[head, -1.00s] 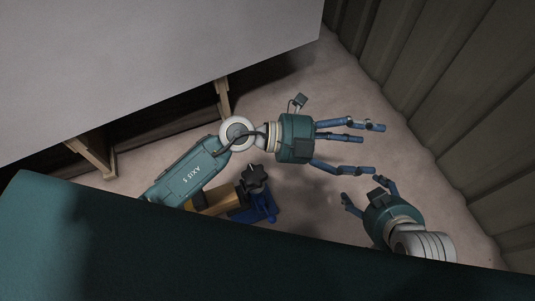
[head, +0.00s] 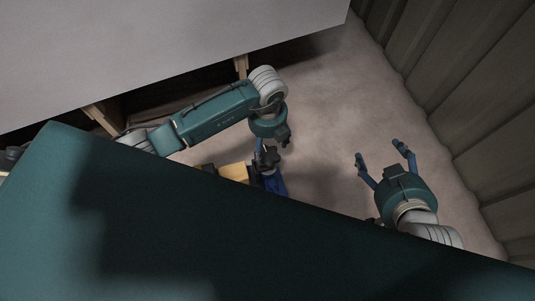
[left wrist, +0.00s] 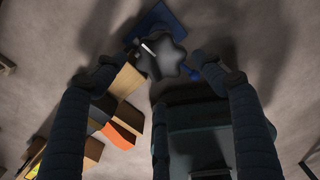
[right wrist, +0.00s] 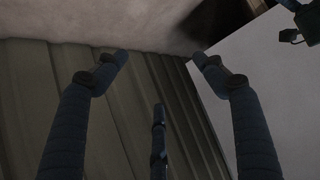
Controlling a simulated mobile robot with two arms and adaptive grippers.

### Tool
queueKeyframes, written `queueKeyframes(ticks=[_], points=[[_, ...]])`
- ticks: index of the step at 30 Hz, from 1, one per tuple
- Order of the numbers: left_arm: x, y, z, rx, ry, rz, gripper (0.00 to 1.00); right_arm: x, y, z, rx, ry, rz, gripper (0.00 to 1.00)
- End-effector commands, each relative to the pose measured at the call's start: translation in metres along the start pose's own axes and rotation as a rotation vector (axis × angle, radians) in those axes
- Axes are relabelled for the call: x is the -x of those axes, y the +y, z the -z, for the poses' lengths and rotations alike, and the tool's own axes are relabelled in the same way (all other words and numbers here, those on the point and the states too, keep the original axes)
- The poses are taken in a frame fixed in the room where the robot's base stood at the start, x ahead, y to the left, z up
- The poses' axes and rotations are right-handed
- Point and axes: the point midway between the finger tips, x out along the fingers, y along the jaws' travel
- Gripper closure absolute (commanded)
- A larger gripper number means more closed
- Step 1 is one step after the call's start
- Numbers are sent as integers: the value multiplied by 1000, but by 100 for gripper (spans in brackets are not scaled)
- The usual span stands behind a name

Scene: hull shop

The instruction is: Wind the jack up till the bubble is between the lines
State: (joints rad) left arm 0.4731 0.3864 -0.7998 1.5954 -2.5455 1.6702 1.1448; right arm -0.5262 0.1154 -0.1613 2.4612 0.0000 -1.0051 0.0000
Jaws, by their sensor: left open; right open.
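The jack shows a black star-shaped knob (head: 271,157) and a blue body (head: 275,182) in the head view, low on the floor. In the left wrist view the knob (left wrist: 160,55) lies between my left fingertips, with blue base (left wrist: 160,20) behind it. My left gripper (head: 267,144) is open and points down over the knob; whether a finger touches it I cannot tell. My right gripper (head: 381,156) is open and empty, apart to the right. I cannot make out a bubble or lines.
Wooden blocks (left wrist: 122,84) and an orange piece (left wrist: 119,135) lie beside the jack. A large teal surface (head: 200,240) fills the near side and hides part of the jack. A pale panel (head: 160,50) on wooden supports stands behind. A ribbed wall (head: 465,100) bounds the right; floor (head: 335,100) between is clear.

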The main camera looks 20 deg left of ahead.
Motion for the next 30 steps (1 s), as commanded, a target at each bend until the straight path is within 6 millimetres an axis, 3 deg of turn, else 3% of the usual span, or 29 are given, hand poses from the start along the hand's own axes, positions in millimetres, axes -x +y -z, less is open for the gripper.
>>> queueKeyframes(ticks=[8, 18, 24, 30], points=[[-33, -1, 1, 0, 2, 2, 30, -3, -8, 59, 2, 248, 16, 30], [-66, -1, 1, 0, 2, 2, 30, 15, -16, 124, 0, 534, 33, 30], [-74, -1, 1, -1, 2, 3, 30, 25, -18, 143, -2, 623, 38, 30], [-75, -1, 1, -1, 1, 3, 30, 28, -19, 148, -2, 644, 39, 30]])
